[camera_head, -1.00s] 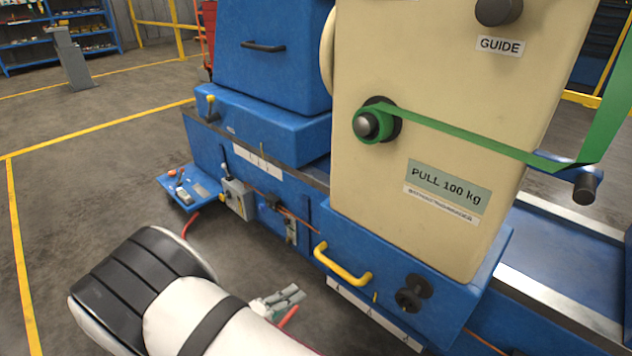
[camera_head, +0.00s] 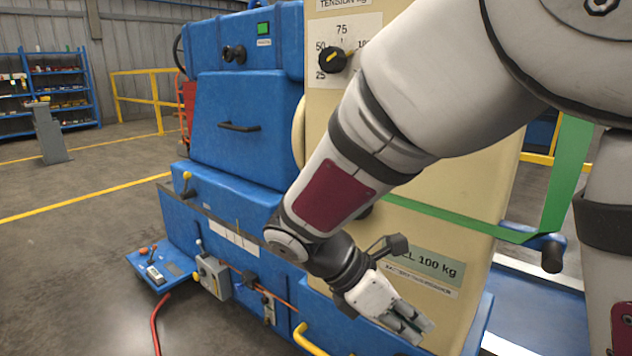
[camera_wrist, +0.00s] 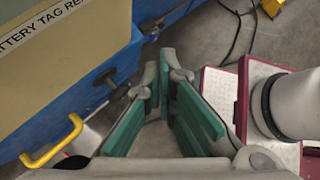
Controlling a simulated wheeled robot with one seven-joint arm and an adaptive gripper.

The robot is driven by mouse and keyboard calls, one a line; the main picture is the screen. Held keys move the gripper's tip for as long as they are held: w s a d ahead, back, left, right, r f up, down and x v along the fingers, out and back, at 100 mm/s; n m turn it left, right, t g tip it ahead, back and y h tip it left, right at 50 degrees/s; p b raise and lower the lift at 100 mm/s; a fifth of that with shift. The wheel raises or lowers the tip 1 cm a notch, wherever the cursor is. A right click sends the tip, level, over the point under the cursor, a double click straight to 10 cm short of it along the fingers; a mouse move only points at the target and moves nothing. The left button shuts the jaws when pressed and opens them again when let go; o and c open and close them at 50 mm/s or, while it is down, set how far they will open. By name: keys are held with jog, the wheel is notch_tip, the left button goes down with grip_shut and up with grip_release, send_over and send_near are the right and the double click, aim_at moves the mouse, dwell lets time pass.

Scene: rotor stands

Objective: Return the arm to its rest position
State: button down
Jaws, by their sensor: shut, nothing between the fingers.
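My arm (camera_head: 390,130) reaches down across the picture in the head view, white with dark bands and a dark red panel. My gripper (camera_head: 418,326) hangs at its end, pointing down and right, in front of the lower part of the cream machine panel (camera_head: 458,212). In the wrist view my gripper (camera_wrist: 160,75) shows green-padded fingers drawn together at their tips, with nothing held between them. The arm hides part of the panel's dial plate and its "PULL 100 kg" label (camera_head: 440,265).
A yellow handle (camera_head: 308,340) is on the blue machine base, left of my gripper; it also shows in the wrist view (camera_wrist: 50,142). A green strap (camera_head: 450,214) crosses the panel. A small blue tray (camera_head: 150,268) juts out left. Open floor (camera_head: 60,270) lies further left.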

jog(key=s+d+r+m+g+y, duration=0.1)
jog(key=s+d+r+m+y, duration=0.15)
jog(key=s+m, duration=0.3)
jog(key=s+d+r+m+y, duration=0.25)
jog(key=s+d+m, duration=0.2)
jog(key=s, duration=0.25)
jog(key=s+a+m+t+y, duration=0.2)
jog(key=s+a+m+y, duration=0.15)
jog(key=s+m, duration=0.75)
notch_tip(320, 180, up, 29)
jog(key=d+t+p, duration=0.1)
jog(key=t+p, duration=0.2)
jog(key=p, duration=2.3)
jog(key=shift+w+d+t, duration=0.15)
jog(key=shift+d+t, duration=0.05)
jog(key=shift+t, duration=0.1)
jog(key=shift+y, duration=0.25)
